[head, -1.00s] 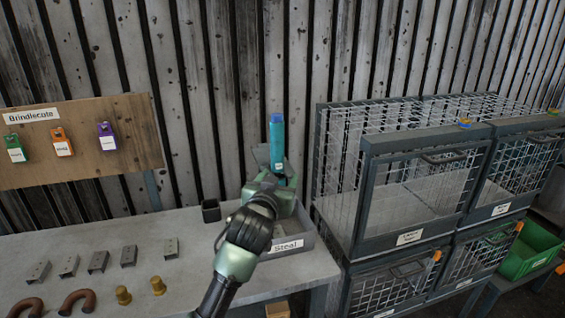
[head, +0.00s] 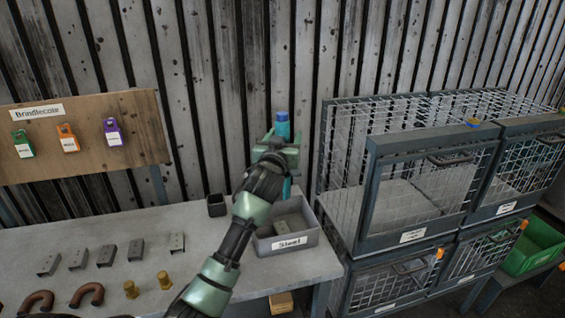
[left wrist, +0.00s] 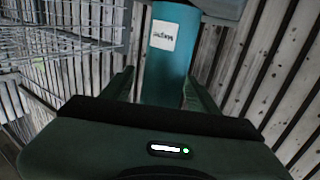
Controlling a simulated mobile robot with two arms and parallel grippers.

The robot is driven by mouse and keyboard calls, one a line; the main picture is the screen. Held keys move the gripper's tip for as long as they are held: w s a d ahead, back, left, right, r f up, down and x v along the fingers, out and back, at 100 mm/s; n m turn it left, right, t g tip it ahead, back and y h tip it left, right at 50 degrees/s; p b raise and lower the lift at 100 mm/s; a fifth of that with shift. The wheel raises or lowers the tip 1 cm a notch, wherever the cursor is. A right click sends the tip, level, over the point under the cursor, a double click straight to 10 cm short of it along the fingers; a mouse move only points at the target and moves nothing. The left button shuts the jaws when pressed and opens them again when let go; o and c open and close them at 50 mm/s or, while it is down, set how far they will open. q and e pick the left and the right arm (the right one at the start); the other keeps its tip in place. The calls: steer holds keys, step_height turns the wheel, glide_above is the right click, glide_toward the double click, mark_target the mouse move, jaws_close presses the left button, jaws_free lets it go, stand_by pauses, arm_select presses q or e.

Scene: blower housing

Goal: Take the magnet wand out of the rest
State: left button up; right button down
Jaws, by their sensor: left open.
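The magnet wand (head: 282,129), a teal cylinder with a blue cap, stands upright behind the steel bin at the back of the bench. My left gripper (head: 281,148) is at its upper part and covers its middle; a little teal shows below. In the left wrist view the wand (left wrist: 172,50), with a white label, stands between the two open fingers (left wrist: 160,88). I cannot tell whether either finger touches it. A dark grey block (left wrist: 220,8) at the top edge beside the wand may be part of the rest, which my gripper hides in the head view. My right gripper is not in view.
The grey bin (head: 290,243) labelled Steel holds metal pieces below my arm. A small black cup (head: 216,206) stands left of it. Wire cages (head: 415,205) stand close on the right. Brackets, brass parts and brown pipe bends lie on the bench's left.

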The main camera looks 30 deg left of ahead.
arm_select(q)
jaws_close()
stand_by(1.4)
